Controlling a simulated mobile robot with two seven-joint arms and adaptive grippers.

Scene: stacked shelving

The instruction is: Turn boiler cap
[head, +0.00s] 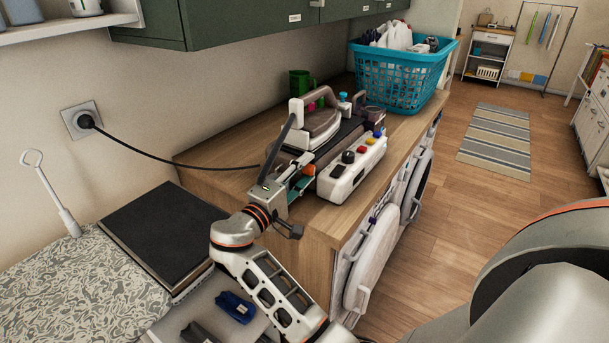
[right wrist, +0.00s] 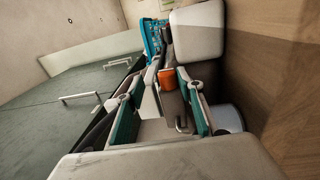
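The steam-iron boiler (head: 338,184) is a pale box at the counter's front edge, with a black knob and small coloured knobs on top. An orange cap (head: 308,170) shows at its near left end, beside my right gripper (head: 296,180). In the right wrist view the orange cap (right wrist: 168,78) appears ahead, between the two teal-padded fingers. The right gripper (right wrist: 163,108) is open, fingers apart. Whether a finger touches the cap cannot be told. The iron (head: 318,118) rests on its stand behind the boiler. My left gripper is not in view.
A black cord (head: 170,155) runs from the wall socket (head: 82,120) to the iron area. Green cabinets (head: 235,25) hang above.

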